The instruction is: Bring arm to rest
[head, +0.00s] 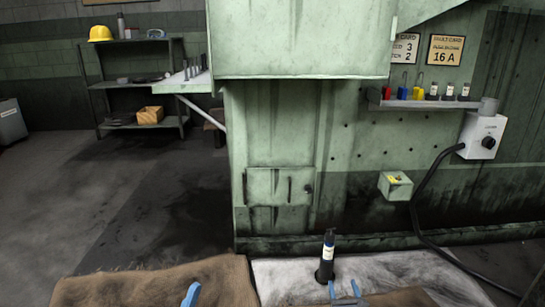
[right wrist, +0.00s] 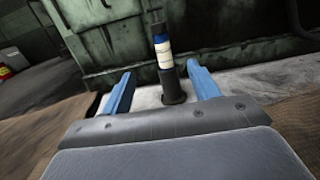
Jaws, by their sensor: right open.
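My right gripper (head: 344,288) is low in the head view, its blue fingers apart and empty. In the right wrist view, the same open gripper (right wrist: 160,76) points toward a dark tube with a white label and blue band (right wrist: 162,48). The tube stands upright in a black holder (right wrist: 173,92), which appears between the fingers but beyond them, apparently untouched. In the head view, the labelled tube (head: 328,252) is just behind the right gripper. My left gripper (head: 190,294) shows only as a blue fingertip at the bottom edge; its opening cannot be seen.
A white sheet (head: 285,275) and brown cloth (head: 215,275) cover the near surface. The green machine (head: 290,130) stands behind it, with a wall shelf (head: 425,104) of small bottles, a yellow-marked box (head: 396,186) and a grey control box (head: 482,136) with a black cable. Open floor lies left.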

